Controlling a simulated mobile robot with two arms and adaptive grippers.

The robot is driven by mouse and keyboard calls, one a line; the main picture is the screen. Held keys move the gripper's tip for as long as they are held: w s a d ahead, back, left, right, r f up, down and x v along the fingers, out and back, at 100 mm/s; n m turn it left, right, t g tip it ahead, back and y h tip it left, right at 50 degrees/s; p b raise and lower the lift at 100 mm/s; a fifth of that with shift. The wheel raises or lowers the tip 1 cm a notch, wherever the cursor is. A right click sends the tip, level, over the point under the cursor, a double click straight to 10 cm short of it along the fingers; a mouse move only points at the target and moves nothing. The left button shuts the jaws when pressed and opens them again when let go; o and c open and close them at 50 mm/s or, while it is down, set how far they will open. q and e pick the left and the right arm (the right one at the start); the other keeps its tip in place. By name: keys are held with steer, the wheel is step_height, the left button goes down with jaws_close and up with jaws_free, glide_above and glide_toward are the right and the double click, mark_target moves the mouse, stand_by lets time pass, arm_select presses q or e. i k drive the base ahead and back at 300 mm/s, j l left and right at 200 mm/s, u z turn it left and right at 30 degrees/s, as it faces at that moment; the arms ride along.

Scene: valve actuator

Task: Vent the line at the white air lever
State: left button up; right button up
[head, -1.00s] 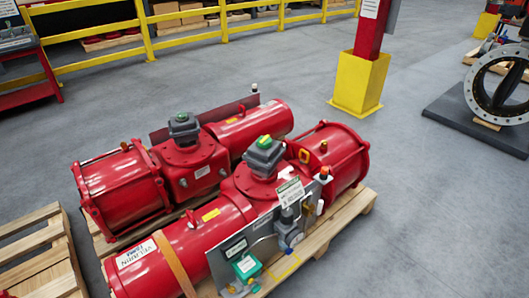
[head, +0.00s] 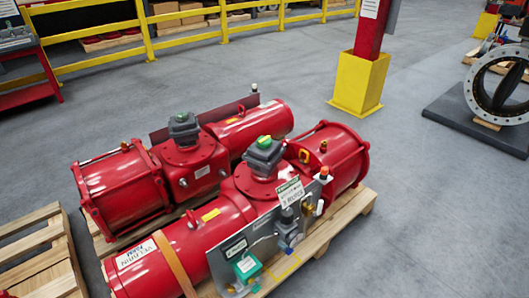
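Two red valve actuators lie side by side on a wooden pallet (head: 345,222). The nearer actuator (head: 205,235) carries a grey control panel (head: 222,262) on its front side, with a grey regulator (head: 289,228), a green-and-grey box (head: 247,268) and tubing. A small white part (head: 319,207), which looks like the white air lever, hangs at the panel's right end, below a white fitting with an orange-red top (head: 323,174). It is too small to tell its exact setting. Neither of my grippers is in view.
The farther actuator (head: 120,190) lies behind. A yellow-based red post (head: 360,82) stands behind, and a large flanged valve (head: 500,88) rests on a dark plate at right. The grey floor right of the pallet is clear.

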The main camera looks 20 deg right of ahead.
mark_target(321, 203)
steer(key=z, duration=1.15)
